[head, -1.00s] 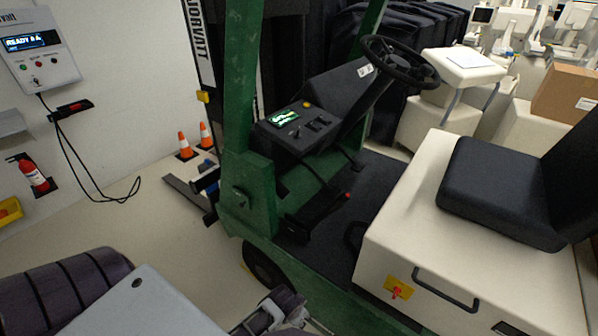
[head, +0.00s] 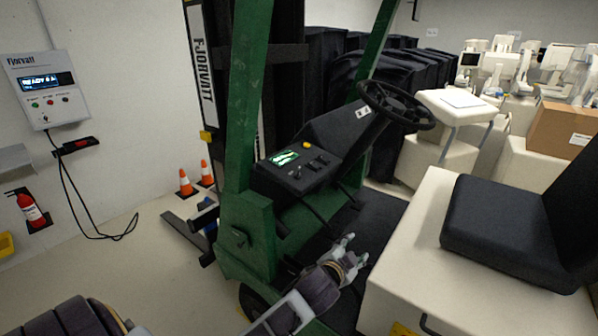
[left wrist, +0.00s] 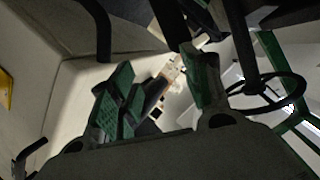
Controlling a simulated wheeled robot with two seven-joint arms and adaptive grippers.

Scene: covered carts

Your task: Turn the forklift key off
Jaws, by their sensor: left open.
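The green forklift (head: 246,228) stands in the middle of the head view. Its black dashboard (head: 340,128) carries a lit green display (head: 284,158), a yellow button (head: 306,145) and small levers (head: 318,162). A small dark knob or key (head: 297,174) sits below the display; its turn position is too small to tell. My left gripper (head: 354,248) is open and empty, low in the footwell beside the seat base, below and right of the dashboard. Its open fingers (left wrist: 160,90) show in the left wrist view, with nothing between them. My right gripper is out of view.
The steering wheel (head: 396,104) stands above the dashboard; it also shows in the left wrist view (left wrist: 268,96). The cream seat base (head: 415,245) and black seat (head: 500,220) are right of my gripper. A green mast post (head: 246,95) rises left of the dashboard. A charger box (head: 45,88) hangs on the wall.

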